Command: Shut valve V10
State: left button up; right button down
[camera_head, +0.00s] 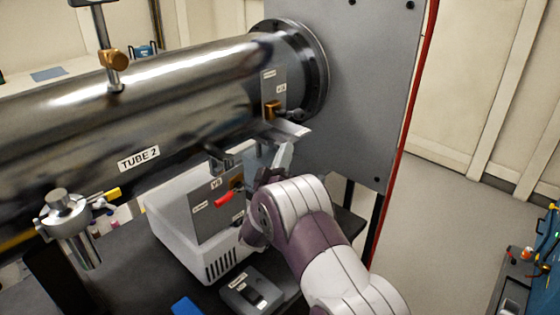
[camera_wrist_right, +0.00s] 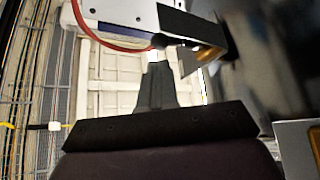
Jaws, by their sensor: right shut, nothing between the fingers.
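A steel tube (camera_head: 60,125) marked TUBE 2 runs across the head view. Near its flange is a small labelled plate with a brass valve body (camera_head: 271,108) and a grey lever (camera_head: 288,128). Below, a grey plate (camera_head: 212,214) carries a valve with a red handle (camera_head: 229,197). The small tags on both plates are too blurred for me to tell which is V10. My right gripper (camera_head: 284,155) is shut and empty, just below the grey lever and right of the red handle; contact is unclear. Its closed fingers (camera_wrist_right: 156,82) show in the right wrist view. My left gripper is not in view.
A large grey panel (camera_head: 360,90) stands right of the flange. A dark bracket (camera_wrist_right: 180,25) is close to the fingers. Open floor (camera_head: 450,220) lies to the right.

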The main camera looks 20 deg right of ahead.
aim_at(297, 119)
jog(key=p+x, duration=0.2)
jog(key=x, duration=0.4)
jog(key=shift+d+r, duration=0.1)
jog(key=shift+r, duration=0.15)
jog(key=shift+w+d+r, duration=0.15)
jog(key=shift+w+d, duration=0.2)
jog(key=shift+w, duration=0.15)
jog(key=shift+r, duration=0.1)
